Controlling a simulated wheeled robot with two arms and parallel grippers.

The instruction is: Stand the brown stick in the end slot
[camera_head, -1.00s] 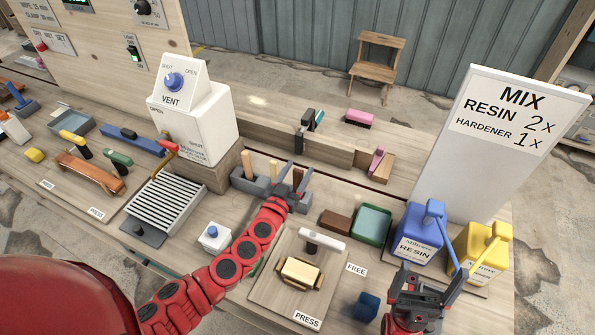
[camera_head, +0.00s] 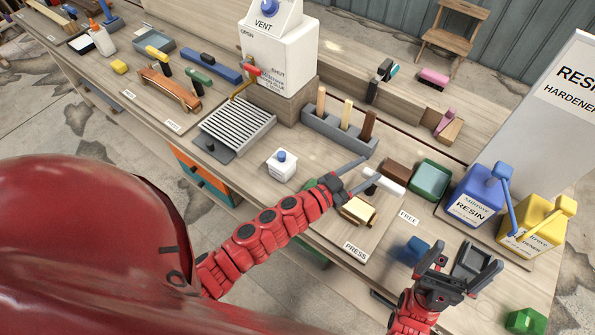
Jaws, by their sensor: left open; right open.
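The dark brown stick (camera_head: 368,126) stands in the right end of the grey slotted rack (camera_head: 322,128). Its top leans slightly right in the picture, and its foot is hidden in the rack. A pale stick (camera_head: 347,114) stands in the middle and a tan-brown stick (camera_head: 321,101) at the left end. My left gripper (camera_head: 364,175) is open and empty, in front of the rack and apart from the sticks, over the press board. My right gripper (camera_head: 470,268) is open and empty at the lower right, near the blue block (camera_head: 411,251).
The white vent box (camera_head: 279,55) stands behind left of the rack. A white-headed tool (camera_head: 385,182) and a tan block (camera_head: 358,210) are close to my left gripper.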

